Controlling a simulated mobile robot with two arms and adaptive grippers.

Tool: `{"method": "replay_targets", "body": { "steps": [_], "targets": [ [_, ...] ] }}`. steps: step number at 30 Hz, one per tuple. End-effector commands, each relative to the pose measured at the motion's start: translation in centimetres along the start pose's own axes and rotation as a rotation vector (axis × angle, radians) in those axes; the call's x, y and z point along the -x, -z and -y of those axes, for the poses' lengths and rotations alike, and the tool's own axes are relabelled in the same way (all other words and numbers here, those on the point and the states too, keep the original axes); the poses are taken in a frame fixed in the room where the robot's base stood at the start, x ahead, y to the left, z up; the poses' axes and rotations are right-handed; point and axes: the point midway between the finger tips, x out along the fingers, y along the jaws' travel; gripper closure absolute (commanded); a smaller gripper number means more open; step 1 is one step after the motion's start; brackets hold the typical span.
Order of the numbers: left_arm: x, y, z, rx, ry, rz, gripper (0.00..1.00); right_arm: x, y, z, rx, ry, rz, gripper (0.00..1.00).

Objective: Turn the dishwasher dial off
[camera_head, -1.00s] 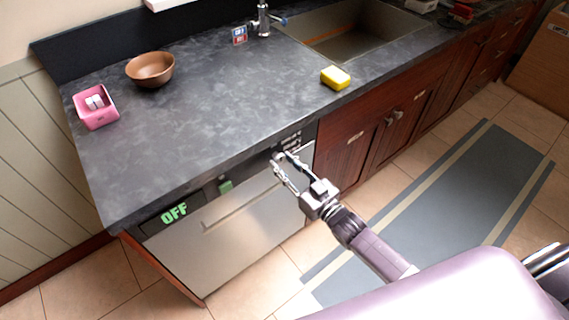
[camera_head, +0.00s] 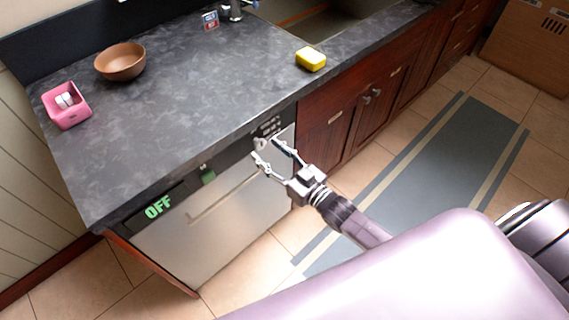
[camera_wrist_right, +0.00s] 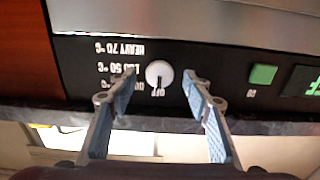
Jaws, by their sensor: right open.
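The dishwasher (camera_head: 228,223) has a steel front and a black control strip along its top. Its dial is a round white knob (camera_wrist_right: 159,74), seen inverted in the right wrist view; its mark points at the OFF label. In the head view the dial (camera_head: 261,143) is small, near the strip's right end. A green-lettered display (camera_head: 158,206) reads OFF at the strip's left. My right gripper (camera_head: 265,149) is open and empty in front of the dial. In the wrist view its fingers (camera_wrist_right: 159,86) are spread to either side of the dial, apart from it. My left gripper is out of view.
A green GO button (camera_head: 208,176) sits between display and dial. The counter edge overhangs the strip. A brown bowl (camera_head: 120,62), pink box (camera_head: 66,106) and yellow sponge (camera_head: 311,59) stand on the counter (camera_head: 190,100). The floor in front is clear, with a grey mat (camera_head: 440,165).

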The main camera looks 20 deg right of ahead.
Motion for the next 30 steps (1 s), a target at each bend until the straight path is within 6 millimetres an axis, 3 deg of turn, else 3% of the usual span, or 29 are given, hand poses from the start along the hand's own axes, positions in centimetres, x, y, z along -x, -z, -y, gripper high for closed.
{"method": "replay_targets", "body": {
  "steps": [9,15,21,30],
  "targets": [
    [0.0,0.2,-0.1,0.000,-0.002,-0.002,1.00,6.5,-0.1,0.0,0.000,0.000,0.003,0.54],
    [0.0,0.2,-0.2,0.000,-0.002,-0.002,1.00,9.4,-0.1,0.0,0.000,0.000,0.003,0.54],
    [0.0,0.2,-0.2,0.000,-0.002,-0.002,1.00,10.4,0.0,-0.1,0.001,-0.001,-0.001,0.54],
    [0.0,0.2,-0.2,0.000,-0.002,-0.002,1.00,10.5,0.0,-0.1,0.001,-0.001,0.000,0.54]
  ]
}}
